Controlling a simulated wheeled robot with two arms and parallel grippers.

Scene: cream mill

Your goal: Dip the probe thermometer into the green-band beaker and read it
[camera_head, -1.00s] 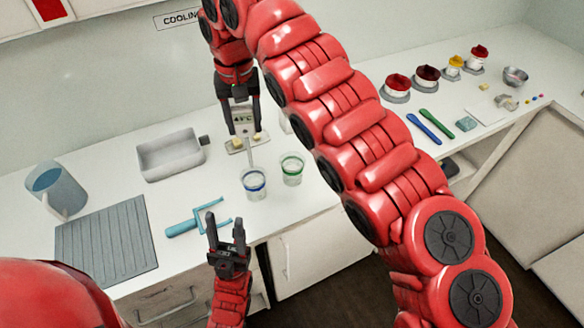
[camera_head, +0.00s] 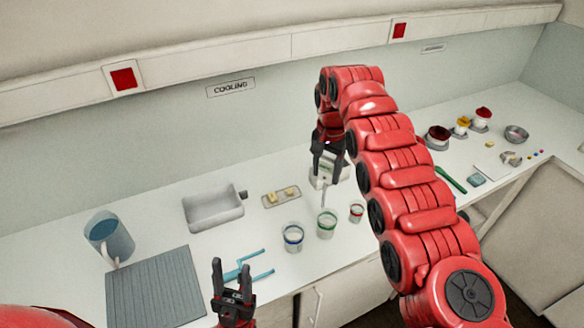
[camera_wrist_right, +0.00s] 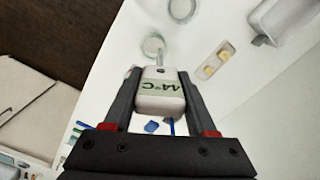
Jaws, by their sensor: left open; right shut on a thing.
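The green-band beaker (camera_head: 326,226) stands between the blue-band beaker (camera_head: 293,239) and a smaller red-band cup (camera_head: 356,213) near the counter's front. My right gripper (camera_head: 328,172) is shut on the white probe thermometer (camera_wrist_right: 161,92), held upright with its thin probe pointing down. In the head view the probe's lower end is at the green-band beaker's rim; I cannot tell whether it is inside. The display faces the right wrist camera, upside down, and seems to read 44°C. My left gripper (camera_head: 231,280) is open and empty at the counter's front.
A blue tool with prongs (camera_head: 250,270) lies just beyond my left gripper. A grey ribbed mat (camera_head: 155,290), a blue jug (camera_head: 108,238), a grey tray (camera_head: 212,210) and a small plate with yellowish pieces (camera_head: 281,197) stand left and behind. Lidded jars stand far right.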

